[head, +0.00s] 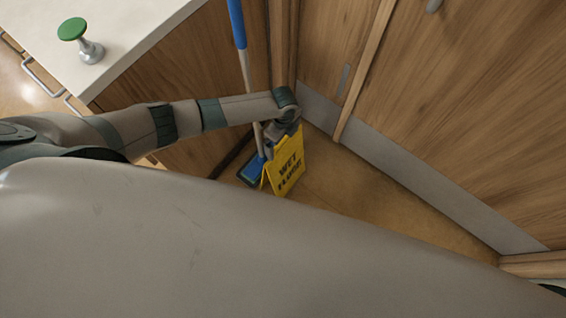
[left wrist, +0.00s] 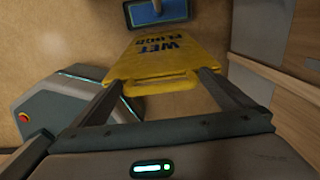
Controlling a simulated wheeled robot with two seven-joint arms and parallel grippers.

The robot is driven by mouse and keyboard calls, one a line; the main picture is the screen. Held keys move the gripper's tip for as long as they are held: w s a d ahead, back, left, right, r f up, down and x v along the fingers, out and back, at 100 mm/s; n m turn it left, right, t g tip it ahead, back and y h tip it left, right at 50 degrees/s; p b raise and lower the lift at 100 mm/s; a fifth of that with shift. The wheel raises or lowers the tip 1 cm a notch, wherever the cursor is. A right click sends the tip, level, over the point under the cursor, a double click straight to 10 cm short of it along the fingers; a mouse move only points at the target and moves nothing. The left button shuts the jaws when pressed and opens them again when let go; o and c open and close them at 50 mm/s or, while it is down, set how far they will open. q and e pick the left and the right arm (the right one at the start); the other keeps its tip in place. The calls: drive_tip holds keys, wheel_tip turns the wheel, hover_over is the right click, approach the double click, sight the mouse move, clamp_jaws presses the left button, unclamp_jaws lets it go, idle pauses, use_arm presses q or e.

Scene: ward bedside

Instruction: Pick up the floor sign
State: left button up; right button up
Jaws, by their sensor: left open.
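The yellow floor sign (head: 287,165) with "WET FLOOR" on it stands on the floor by the wooden cabinet end. My left gripper (head: 282,128) is above its top edge, pointing down, and partly hides it. In the left wrist view the sign (left wrist: 165,55) runs away from the camera. Its top edge, with a handle slot, lies between the two spread fingers of the open left gripper (left wrist: 158,84). I cannot tell whether either finger touches it. My right gripper is not in view.
A blue mop (head: 238,25) stands beside the sign, its blue head (left wrist: 155,12) on the floor close behind it. A wooden cabinet with a white top (head: 135,25) is at left, bearing a green-topped knob (head: 73,29). Wooden doors (head: 460,110) are at right. Floor (head: 370,195) right of the sign is clear.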

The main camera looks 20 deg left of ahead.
use_arm(q)
drive_tip(key=c, duration=1.7)
drive_tip(key=shift+r, duration=0.15)
